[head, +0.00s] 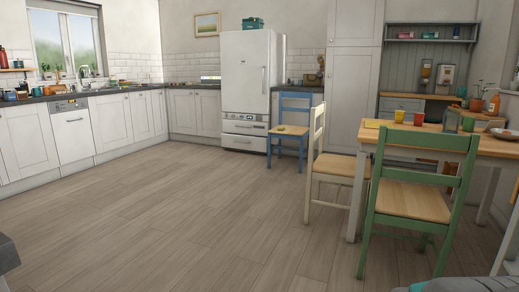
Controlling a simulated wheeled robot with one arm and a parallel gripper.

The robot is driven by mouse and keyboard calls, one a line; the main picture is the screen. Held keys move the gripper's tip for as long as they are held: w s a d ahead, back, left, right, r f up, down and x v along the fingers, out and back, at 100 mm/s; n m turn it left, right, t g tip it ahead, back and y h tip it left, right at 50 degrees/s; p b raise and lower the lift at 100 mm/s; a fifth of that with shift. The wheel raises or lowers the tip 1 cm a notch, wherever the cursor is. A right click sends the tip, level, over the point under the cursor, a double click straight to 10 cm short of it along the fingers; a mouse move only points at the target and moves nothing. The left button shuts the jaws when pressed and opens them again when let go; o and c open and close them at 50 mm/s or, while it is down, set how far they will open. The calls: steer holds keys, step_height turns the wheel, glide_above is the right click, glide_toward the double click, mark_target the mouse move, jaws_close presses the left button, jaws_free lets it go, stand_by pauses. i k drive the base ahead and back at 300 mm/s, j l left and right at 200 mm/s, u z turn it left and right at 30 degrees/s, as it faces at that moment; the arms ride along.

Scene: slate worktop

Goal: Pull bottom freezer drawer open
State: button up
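The white fridge-freezer (248,75) stands against the back wall, a little left of the picture's middle. It has one tall door with a vertical handle on its right side. Below the door is a narrow strip with a dark panel, then an upper drawer (245,128) and the bottom freezer drawer (244,143). The bottom drawer sits just above the floor and looks shut, with a small horizontal handle. My gripper is not in view. The fridge is far across the room.
A blue chair (290,130) stands just right of the fridge's front. A cream chair (322,150), a green chair (415,205) and a wooden table (480,150) fill the right side. The wooden floor (190,210) is clear from the foreground to the fridge. Counters line the left.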

mark_target(250, 139)
steer(key=i+u, duration=0.3)
steer(key=i, duration=5.95)
steer(key=i+u, duration=0.2)
steer(key=i, duration=0.35)
steer(key=i+l+u, duration=0.2)
steer(key=i, duration=0.35)
steer(key=i+l+u, duration=0.2)
steer(key=i, duration=0.3)
steer(key=i+l+u, duration=0.2)
steer(key=i, duration=0.35)
